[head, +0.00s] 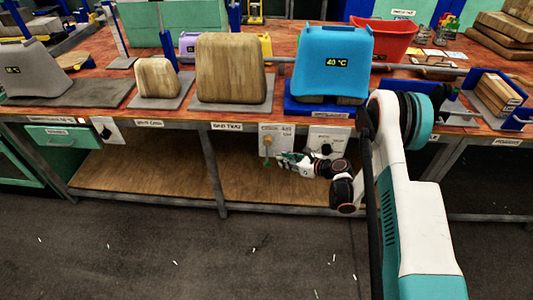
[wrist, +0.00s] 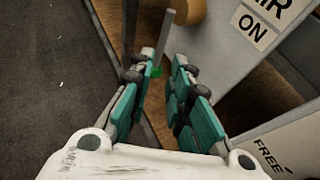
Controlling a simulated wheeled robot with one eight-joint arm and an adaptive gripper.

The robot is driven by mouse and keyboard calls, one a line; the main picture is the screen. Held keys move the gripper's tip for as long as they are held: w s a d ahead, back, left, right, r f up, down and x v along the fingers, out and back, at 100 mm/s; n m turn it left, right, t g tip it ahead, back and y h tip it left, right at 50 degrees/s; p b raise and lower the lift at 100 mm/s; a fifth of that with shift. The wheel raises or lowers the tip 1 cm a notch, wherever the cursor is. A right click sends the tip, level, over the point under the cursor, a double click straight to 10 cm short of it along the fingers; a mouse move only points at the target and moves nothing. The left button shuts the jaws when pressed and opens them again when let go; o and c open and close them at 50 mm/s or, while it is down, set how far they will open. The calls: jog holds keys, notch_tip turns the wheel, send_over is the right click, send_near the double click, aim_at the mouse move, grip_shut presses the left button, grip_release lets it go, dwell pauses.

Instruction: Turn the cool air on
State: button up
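In the wrist view, the panel shows a label ending in "AIR" and "ON" (wrist: 252,25), with the round brown knob (wrist: 190,14) cut off by the top edge. My gripper (head: 274,161) is just below the knob in the head view. I cannot tell whether any fingertip touches the panel.
Another white panel (head: 328,142) with a dark knob is just right, partly behind my wrist; "FREE" (wrist: 272,158) shows on a panel in the wrist view. A blue press cover (head: 334,55) reading 40 °C stands above. The wooden lower shelf (head: 150,175) is empty.

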aim_at(267, 161)
jog(key=b+x, duration=0.2)
jog(key=x, duration=0.7)
jog(key=shift+a+f, duration=0.15)
jog(key=shift+f, duration=0.05)
jog(key=shift+w+a+f+b, duration=0.15)
jog(key=shift+w+a+b, duration=0.25)
jog(key=shift+w+a, duration=0.1)
jog(key=shift+c, duration=0.3)
grip_shut()
